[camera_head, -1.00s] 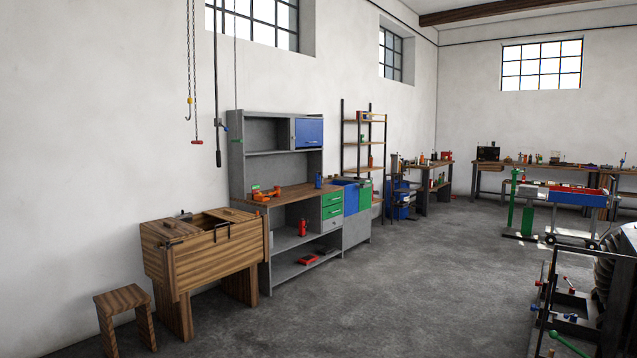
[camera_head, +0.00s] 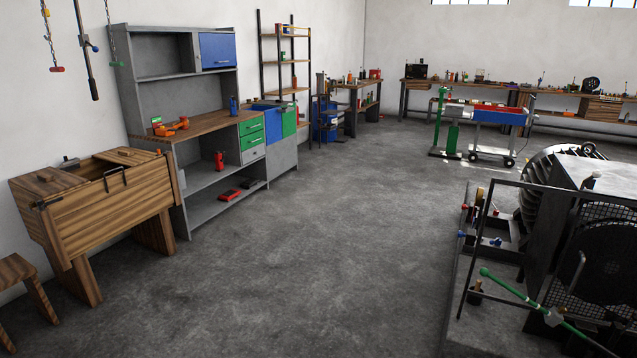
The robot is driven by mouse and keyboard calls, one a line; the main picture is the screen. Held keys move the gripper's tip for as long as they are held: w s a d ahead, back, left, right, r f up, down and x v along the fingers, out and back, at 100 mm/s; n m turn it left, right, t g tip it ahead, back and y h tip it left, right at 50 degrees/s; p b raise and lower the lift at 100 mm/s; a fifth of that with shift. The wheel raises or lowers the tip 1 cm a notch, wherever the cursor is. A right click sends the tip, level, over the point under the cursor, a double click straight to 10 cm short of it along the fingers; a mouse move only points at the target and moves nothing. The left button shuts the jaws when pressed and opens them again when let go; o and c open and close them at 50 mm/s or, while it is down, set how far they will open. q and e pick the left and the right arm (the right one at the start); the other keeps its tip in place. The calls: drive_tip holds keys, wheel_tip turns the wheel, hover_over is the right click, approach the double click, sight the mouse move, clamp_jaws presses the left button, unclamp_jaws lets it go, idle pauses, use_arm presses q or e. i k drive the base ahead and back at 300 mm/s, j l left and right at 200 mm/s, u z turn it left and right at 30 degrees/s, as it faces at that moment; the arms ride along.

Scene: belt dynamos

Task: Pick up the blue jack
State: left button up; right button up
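A small blue upright object (camera_head: 233,106), shaped like a bottle jack, stands on the wooden top of the grey workbench (camera_head: 200,128) on the left, near its right end. It is too small to make out in detail. A similar red one (camera_head: 219,160) stands on the shelf below. Neither of my grippers is in view.
A wooden chest (camera_head: 100,200) and stool (camera_head: 28,290) stand at the left. A dark machine (camera_head: 590,230) with a green lever (camera_head: 530,300) fills the right. The concrete floor between is clear.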

sight(232, 107)
drive_tip(key=i+z, duration=0.15)
drive_tip(key=i, duration=4.8)
drive_tip(key=i+l+u, duration=0.15)
drive_tip(key=i+u, duration=0.15)
drive_tip(key=i, duration=0.2)
drive_tip(key=i+l+u, duration=0.3)
drive_tip(key=i, duration=0.2)
drive_tip(key=i+l+u, duration=0.35)
drive_tip(key=i, duration=0.15)
drive_tip(key=i+l+u, duration=0.85)
drive_tip(key=l, duration=0.15)
drive_tip(key=i+l+u, duration=0.1)
drive_tip(key=i, duration=0.3)
drive_tip(key=i+l+u, duration=0.1)
drive_tip(key=i, duration=0.35)
drive_tip(key=l, duration=0.05)
